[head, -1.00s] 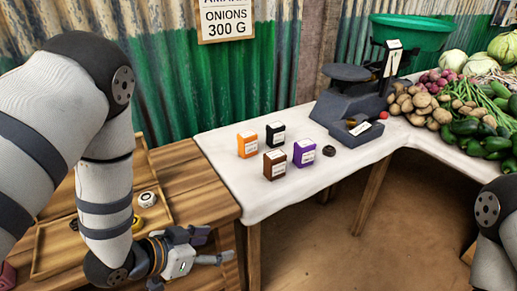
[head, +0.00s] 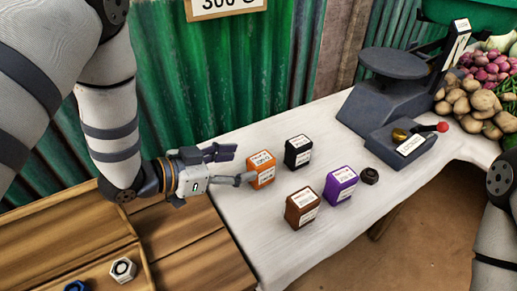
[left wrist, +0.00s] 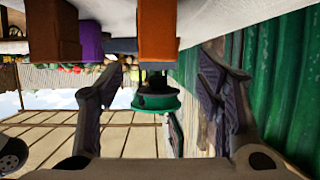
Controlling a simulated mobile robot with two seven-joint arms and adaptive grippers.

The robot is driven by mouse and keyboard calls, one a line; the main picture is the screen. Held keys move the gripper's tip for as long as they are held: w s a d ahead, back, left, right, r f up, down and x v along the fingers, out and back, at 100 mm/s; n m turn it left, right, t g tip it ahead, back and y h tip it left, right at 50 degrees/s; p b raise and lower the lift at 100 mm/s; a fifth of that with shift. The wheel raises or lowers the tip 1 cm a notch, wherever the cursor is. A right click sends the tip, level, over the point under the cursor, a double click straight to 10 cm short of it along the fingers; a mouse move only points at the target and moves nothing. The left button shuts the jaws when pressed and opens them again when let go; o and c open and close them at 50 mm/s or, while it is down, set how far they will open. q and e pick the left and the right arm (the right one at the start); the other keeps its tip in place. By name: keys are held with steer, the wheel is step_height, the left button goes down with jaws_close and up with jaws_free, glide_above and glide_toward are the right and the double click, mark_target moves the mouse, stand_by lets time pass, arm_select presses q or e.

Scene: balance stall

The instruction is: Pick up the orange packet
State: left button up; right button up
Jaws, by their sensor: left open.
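The orange packet (head: 262,170) has a white label and stands upright on the white-topped table (head: 235,215). My left gripper (head: 238,166) is open and empty, its fingers pointing right toward the packet's left side. In the head view the lower fingertip reaches the packet's edge; I cannot tell whether it touches. In the left wrist view, which looks upside down, the orange packet (left wrist: 158,32) hangs from the top, ahead of and between the open fingers (left wrist: 165,90). My right gripper is out of view.
A black packet (head: 298,152), a brown packet (head: 302,208) and a purple packet (head: 340,184) stand close by. A dark round weight (head: 370,176) lies right of them. The grey scale (head: 398,110) stands beyond. A wooden tray (head: 70,250) is at lower left.

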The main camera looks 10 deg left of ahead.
mark_target(253, 162)
arm_select(q)
steer(key=shift+w+d+f, duration=0.1)
steer(key=shift+d+f, duration=0.05)
steer(key=shift+d, duration=0.2)
steer(key=b+x, duration=0.1)
steer(key=x, duration=0.5)
steer(key=shift+w+d+f, duration=0.1)
steer(key=shift+d+f, duration=0.05)
steer(key=c, duration=1.4)
